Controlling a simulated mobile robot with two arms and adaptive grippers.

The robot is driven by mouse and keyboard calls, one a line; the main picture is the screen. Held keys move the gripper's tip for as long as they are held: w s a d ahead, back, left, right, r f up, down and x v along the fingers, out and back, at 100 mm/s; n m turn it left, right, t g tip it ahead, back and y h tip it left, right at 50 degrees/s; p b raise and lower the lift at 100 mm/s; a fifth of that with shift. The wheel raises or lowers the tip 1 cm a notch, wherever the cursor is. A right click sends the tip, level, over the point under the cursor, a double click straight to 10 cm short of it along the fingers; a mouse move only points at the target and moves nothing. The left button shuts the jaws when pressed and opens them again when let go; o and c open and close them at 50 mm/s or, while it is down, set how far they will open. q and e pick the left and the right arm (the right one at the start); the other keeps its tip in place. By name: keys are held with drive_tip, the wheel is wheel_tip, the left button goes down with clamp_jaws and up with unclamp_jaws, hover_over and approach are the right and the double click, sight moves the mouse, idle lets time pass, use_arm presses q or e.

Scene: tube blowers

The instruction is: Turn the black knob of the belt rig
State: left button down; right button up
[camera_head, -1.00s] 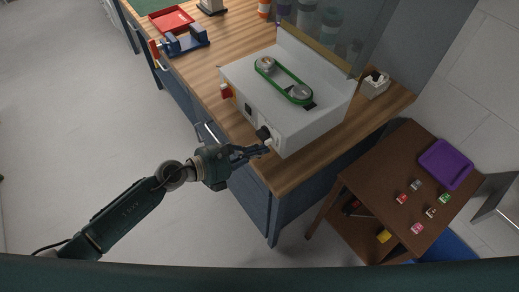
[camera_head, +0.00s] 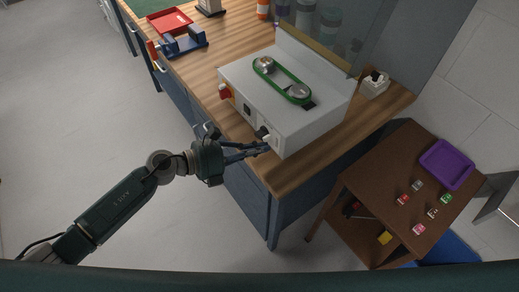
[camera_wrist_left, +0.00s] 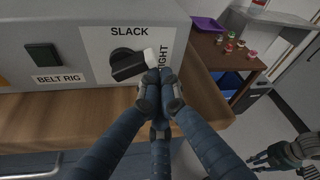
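The belt rig (camera_head: 285,95) is a pale box with a green belt on top, standing on the wooden workbench. Its black knob (camera_head: 264,133) is on the front face. In the left wrist view, the knob (camera_wrist_left: 128,65) has a white tip pointing right and slightly up, between the words SLACK and TIGHT. My left gripper (camera_head: 266,148) is at the knob; its fingertips (camera_wrist_left: 159,88) are together just below the white tip. Whether they touch the knob is unclear. What looks like my right gripper (camera_wrist_left: 290,152) shows partly at the lower right of the wrist view.
A dark switch (camera_wrist_left: 43,57) and a red button (camera_head: 225,91) are left of the knob. A brown side table (camera_head: 385,180) with a purple tray (camera_head: 446,164) and several small coloured items stands to the right. Open floor lies left of the bench.

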use_arm(q)
drive_tip(key=n+b, duration=0.1)
drive_tip(key=r+n+h+b, duration=0.1)
drive_tip(key=n, duration=0.1)
drive_tip(key=r+n+h, duration=0.1)
drive_tip(key=shift+w+a+n+g+b, duration=0.2)
drive_tip(key=shift+w+n+g+b, duration=0.1)
drive_tip(key=shift+b, duration=0.1)
drive_tip(key=shift+w+a+r+n+h+b, duration=0.15)
drive_tip(key=shift+r+n+h+b, duration=0.15)
drive_tip(key=shift+n, duration=0.4)
drive_tip(key=shift+w+a+r+n+h+b, duration=0.1)
drive_tip(key=shift+n+h+b, duration=0.25)
drive_tip(key=shift+n, duration=0.35)
drive_tip(key=shift+w+a+r+n+h+b, duration=0.15)
drive_tip(key=shift+n+b, duration=0.25)
drive_tip(key=shift+n, duration=0.3)
